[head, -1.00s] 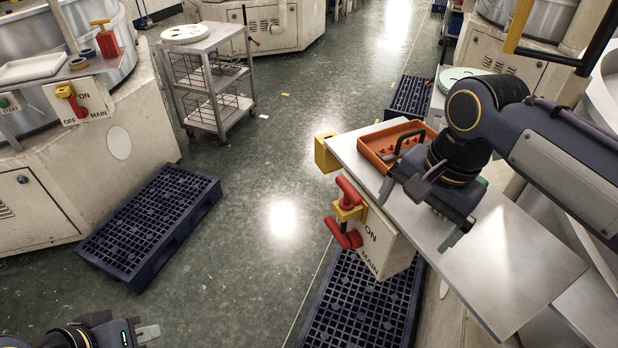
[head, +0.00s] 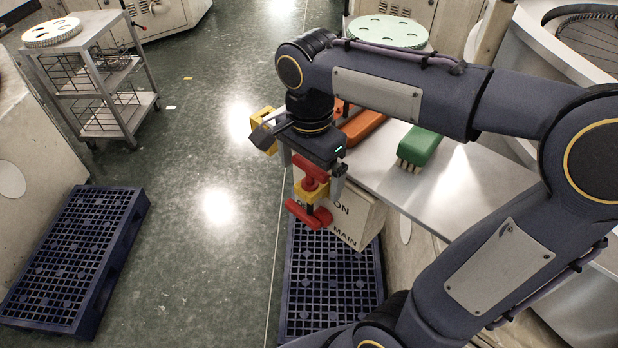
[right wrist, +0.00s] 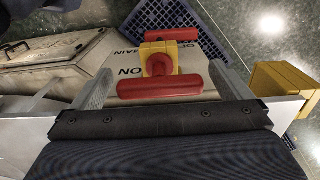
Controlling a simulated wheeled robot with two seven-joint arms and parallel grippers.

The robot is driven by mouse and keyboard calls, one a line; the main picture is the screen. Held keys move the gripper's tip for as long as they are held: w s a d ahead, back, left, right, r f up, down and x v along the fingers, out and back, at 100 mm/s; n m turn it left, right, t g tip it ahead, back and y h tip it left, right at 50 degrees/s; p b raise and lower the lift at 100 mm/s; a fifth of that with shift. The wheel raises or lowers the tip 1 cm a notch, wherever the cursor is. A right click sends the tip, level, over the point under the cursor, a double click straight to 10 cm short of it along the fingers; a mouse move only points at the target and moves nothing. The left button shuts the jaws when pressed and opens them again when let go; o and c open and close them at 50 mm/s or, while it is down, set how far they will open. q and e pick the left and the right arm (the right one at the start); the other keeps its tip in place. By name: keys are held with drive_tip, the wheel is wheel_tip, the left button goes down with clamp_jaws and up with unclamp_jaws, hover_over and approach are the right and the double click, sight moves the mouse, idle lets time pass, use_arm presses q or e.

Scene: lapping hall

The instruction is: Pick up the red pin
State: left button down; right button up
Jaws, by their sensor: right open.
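A red pin (head: 312,168) with a crossbar top stands in a yellow block (head: 313,191) on the front of a pale switch box (head: 352,217) marked ON and MAIN. A second red handle (head: 308,214) shows below the yellow block. My right gripper (head: 311,180) is open over the pin, one finger on each side. In the right wrist view the pin's red crossbar (right wrist: 160,88) lies between the two spread fingers (right wrist: 160,74), with visible gaps at both ends. My left gripper is not in view.
A metal shelf (head: 400,178) beside the box carries a green brush (head: 420,146) and an orange tray (head: 362,127), partly hidden by my arm. A yellow block-like part (head: 263,122) sits at the shelf's far corner. A blue pallet (head: 330,285) lies below; open floor is left.

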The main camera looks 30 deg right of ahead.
drive_tip(key=shift+f, duration=0.45)
drive_tip(key=shift+c, duration=0.2)
drive_tip(key=c, duration=1.1)
drive_tip(key=shift+r, duration=0.1)
drive_tip(key=shift+r, duration=0.1)
